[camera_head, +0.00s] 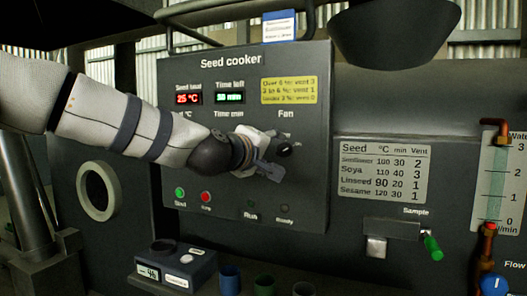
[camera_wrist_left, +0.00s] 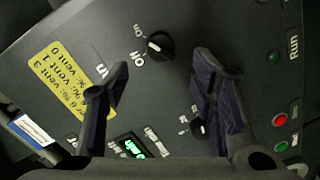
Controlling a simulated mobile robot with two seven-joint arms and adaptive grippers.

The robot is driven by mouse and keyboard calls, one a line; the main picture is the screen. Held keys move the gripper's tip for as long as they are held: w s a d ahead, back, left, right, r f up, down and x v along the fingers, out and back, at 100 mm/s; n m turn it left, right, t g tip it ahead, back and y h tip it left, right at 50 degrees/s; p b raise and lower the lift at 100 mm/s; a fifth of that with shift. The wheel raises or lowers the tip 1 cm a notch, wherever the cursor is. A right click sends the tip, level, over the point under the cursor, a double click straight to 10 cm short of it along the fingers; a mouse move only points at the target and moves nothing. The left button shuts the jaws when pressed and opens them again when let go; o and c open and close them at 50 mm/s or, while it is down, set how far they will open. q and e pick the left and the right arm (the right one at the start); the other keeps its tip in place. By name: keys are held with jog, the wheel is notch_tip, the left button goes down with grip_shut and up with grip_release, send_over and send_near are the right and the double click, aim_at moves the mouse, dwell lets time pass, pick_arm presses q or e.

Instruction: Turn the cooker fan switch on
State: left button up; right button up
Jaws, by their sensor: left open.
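The seed cooker panel (camera_head: 230,75) is a dark upright plate. Its fan switch (camera_head: 284,149) is a small black knob below the "Fan" label, partly hidden by my gripper. In the left wrist view the fan switch (camera_wrist_left: 161,46) shows whole, with "on" and "off" lettering beside it. I cannot tell for sure which word its white mark points at. My left gripper (camera_head: 275,163) is at the panel, just by the fan switch. In the wrist view its open fingers (camera_wrist_left: 160,75) stand apart with the knob beyond the gap, nothing held. My right gripper is not in view.
Another black knob (camera_wrist_left: 198,128) is partly behind one finger. Green (camera_head: 180,192) and red (camera_head: 206,197) buttons sit low on the panel. A yellow vent label (camera_head: 289,90) is above the fan switch. A scale (camera_head: 175,265) and several cups stand below.

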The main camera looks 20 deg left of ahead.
pick_arm(q)
jog(key=s, duration=0.6)
jog(key=shift+a+r, duration=0.3)
jog(key=shift+r, duration=0.05)
